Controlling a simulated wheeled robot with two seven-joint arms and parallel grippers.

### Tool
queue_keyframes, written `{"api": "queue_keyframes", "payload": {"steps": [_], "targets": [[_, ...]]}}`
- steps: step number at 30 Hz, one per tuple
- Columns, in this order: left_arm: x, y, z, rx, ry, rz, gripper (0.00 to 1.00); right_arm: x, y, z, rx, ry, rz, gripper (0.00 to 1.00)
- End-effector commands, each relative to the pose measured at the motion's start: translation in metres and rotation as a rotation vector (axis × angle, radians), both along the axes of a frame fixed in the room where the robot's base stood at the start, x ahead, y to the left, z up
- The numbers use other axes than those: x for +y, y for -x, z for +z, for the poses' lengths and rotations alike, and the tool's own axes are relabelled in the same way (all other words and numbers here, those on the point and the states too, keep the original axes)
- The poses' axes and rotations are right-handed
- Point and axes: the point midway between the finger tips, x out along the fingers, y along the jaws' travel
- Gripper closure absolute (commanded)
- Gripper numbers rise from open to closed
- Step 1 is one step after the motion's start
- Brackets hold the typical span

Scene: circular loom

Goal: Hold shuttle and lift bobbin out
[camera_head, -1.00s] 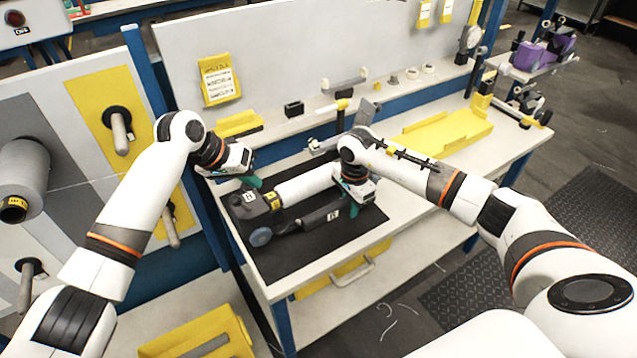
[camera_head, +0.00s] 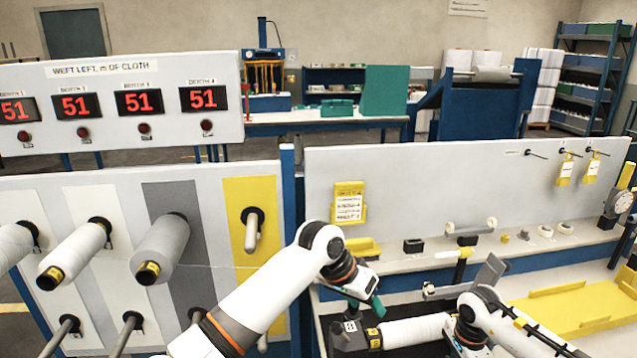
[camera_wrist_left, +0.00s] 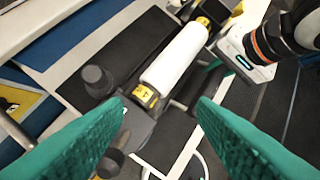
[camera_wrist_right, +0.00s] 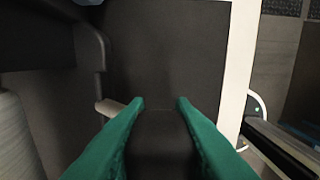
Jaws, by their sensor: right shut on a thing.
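The white bobbin (camera_head: 412,331) with a yellow-labelled end lies along the dark shuttle (camera_head: 347,336); the left wrist view shows the bobbin (camera_wrist_left: 178,54) and the dark shuttle end (camera_wrist_left: 128,134) close by. Whether the bobbin is seated or loose in the shuttle, I cannot tell. My left gripper (camera_head: 364,303) is above the labelled end; in its wrist view its teal fingers (camera_wrist_left: 160,108) are apart with nothing gripped. My right gripper (camera_wrist_right: 160,104) is shut on a dark part of the shuttle (camera_wrist_right: 160,140). The shuttle's lower side is out of the head view.
A yellow tray (camera_head: 565,310) lies on the bench to the right. A yellow tag card (camera_head: 348,203) hangs on the grey back panel. Thread spools on pegs (camera_head: 160,250) stand on the left panel. Small parts line the rear ledge (camera_head: 420,263).

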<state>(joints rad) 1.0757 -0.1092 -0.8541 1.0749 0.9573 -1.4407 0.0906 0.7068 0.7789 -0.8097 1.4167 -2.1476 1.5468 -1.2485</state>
Motion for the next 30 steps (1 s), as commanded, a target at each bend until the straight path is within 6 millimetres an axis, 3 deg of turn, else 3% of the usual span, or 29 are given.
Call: {"api": "queue_keyframes", "payload": {"steps": [1, 4, 9, 13, 19, 30], "targets": [[-0.004, 0.002, -0.004, -0.077, -0.043, -0.044, 0.39, 0.0, 0.005, -0.007, 0.017, 0.004, 0.002, 1.0], [-0.012, 0.008, -0.013, -0.272, -0.151, -0.167, 0.24, 0.0, 0.005, -0.007, 0.017, 0.003, 0.002, 1.0], [-0.029, 0.027, -0.028, -0.575, -0.306, -0.4, 0.24, 0.001, 0.005, -0.007, 0.017, 0.003, 0.002, 1.0], [-0.039, 0.041, -0.036, -0.718, -0.373, -0.531, 0.24, 0.001, 0.005, -0.007, 0.017, 0.003, 0.002, 1.0], [-0.046, 0.045, -0.046, -0.78, -0.399, -0.592, 0.24, 0.001, 0.005, -0.007, 0.017, 0.002, 0.003, 1.0], [-0.063, 0.017, -0.084, -0.776, -0.4, -0.589, 0.24, 0.001, 0.005, -0.007, 0.017, 0.001, 0.003, 1.0]]}}
